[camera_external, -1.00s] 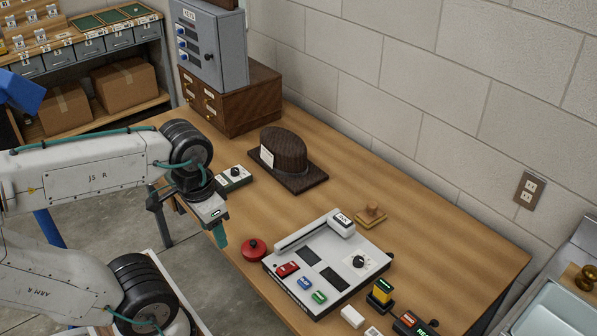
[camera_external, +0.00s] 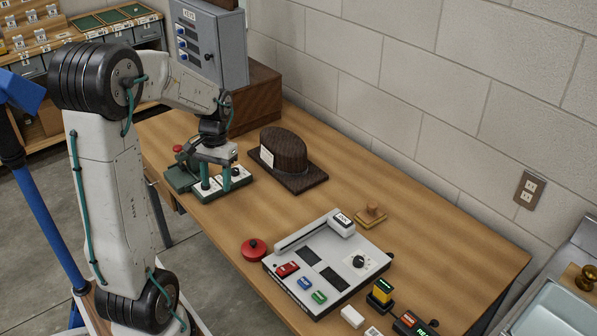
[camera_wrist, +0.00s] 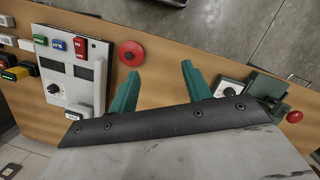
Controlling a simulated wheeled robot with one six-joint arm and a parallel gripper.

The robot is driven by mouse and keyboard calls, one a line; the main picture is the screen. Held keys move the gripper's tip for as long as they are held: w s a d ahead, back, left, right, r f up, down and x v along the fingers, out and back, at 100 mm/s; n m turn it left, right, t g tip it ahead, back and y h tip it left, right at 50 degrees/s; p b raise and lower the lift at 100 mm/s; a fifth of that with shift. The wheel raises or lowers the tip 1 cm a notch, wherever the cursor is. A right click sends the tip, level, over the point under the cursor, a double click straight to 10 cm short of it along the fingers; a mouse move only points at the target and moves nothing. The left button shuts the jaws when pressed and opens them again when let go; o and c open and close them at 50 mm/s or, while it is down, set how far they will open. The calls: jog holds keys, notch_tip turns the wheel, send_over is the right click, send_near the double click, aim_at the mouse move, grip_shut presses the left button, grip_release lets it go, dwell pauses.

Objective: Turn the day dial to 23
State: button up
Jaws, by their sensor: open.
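A small green-based dial box (camera_external: 238,185) with white faces and black knobs stands at the table's left front edge. A red knob (camera_external: 178,149) shows on the green part behind it. In the wrist view a white face with a black knob (camera_wrist: 228,91) lies just right of the fingers, partly hidden. My gripper (camera_external: 216,184) points down over the box, its teal fingers apart and empty. In the wrist view my gripper (camera_wrist: 160,70) also shows open. Contact with the box cannot be told. The day markings are too small to read.
A dark ribbed hat on a stand (camera_external: 285,158) is close to the right of my gripper. A grey console (camera_external: 330,225) with buttons and a black knob (camera_external: 358,261) stands further right, beside a red round button (camera_external: 254,250). A grey cabinet (camera_external: 222,60) stands behind.

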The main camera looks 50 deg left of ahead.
jog(key=shift+m+t+y, duration=0.3)
jog(key=shift+t+y, duration=0.2)
jog(key=shift+t, duration=0.3)
jog(key=w+a+f, duration=0.2)
jog(key=a+f, duration=0.1)
jog(key=a, duration=0.4)
jog(key=w+a+f, duration=0.2)
jog(key=a+f, duration=0.2)
jog(key=a, duration=0.3)
jog(key=w+a+f, duration=0.1)
jog(key=a+f, duration=0.2)
jog(key=a, duration=0.5)
jog(key=shift+w+f, duration=0.25)
jog(key=shift+w, duration=0.15)
jog(key=shift+w+a+m, duration=0.15)
jog(key=shift+a+m, duration=0.05)
jog(key=shift+m, duration=0.1)
notch_tip(320, 180, down, 8)
jog(key=shift+r, duration=0.2)
jog(key=shift+c, duration=0.3)
jog(key=c, duration=0.9)
